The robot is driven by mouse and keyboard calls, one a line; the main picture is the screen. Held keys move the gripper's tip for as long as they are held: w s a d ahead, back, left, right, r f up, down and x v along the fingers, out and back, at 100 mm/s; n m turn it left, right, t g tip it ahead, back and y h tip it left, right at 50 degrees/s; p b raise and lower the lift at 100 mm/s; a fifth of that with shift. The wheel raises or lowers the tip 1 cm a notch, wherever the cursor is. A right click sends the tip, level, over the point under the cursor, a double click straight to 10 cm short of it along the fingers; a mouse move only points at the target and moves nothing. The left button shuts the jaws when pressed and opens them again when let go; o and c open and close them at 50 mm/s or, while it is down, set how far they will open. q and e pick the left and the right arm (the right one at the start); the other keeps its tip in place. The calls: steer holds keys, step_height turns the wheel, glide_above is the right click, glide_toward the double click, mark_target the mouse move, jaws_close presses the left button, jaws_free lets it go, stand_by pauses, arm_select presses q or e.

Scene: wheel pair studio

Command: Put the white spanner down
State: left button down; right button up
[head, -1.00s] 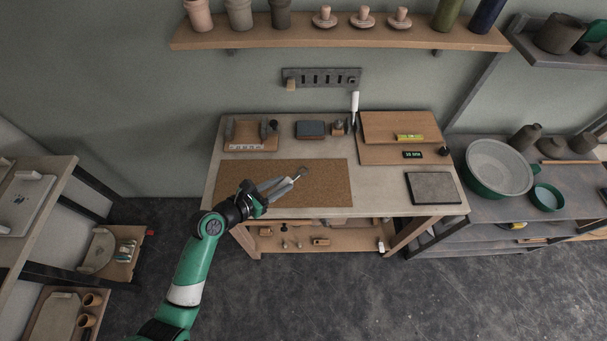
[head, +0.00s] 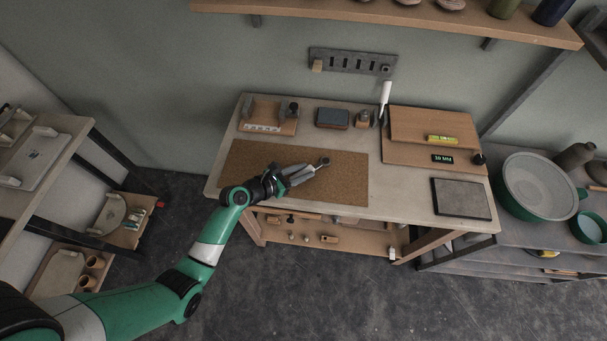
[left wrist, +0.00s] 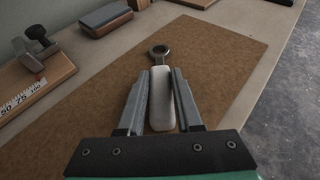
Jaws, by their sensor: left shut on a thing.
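The white spanner (left wrist: 160,100) has a pale handle and a dark metal ring end. In the left wrist view its handle lies between the two fingers of my left gripper (left wrist: 160,103), ring pointing away from me. In the head view the ring end of the spanner (head: 323,162) shows beyond the fingers of my left gripper (head: 298,174). The gripper is shut on the handle, over the brown cork mat (head: 240,165). I cannot tell whether the spanner touches the mat. My right gripper is not in view.
A wooden block with a number strip (head: 262,128) and a dark sharpening block (head: 332,118) stand behind the mat. A wooden board with a 30 MM display (head: 442,158) and a grey slab (head: 462,198) are to the right. The mat's right part is clear.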

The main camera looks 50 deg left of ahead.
arm_select(q)
steer(key=c, duration=0.6)
jaws_free()
steer(key=p+v, duration=0.1)
steer(key=v, duration=0.8)
steer(key=shift+s+a+r, duration=0.1)
steer(key=shift+r, duration=0.05)
steer(key=shift+s+r+p, duration=0.55)
steer(key=shift+s+p, duration=0.1)
steer(key=shift+p, duration=0.55)
steer(key=shift+s, duration=0.4)
steer(key=shift+s+p, duration=0.25)
steer(key=shift+p, duration=0.05)
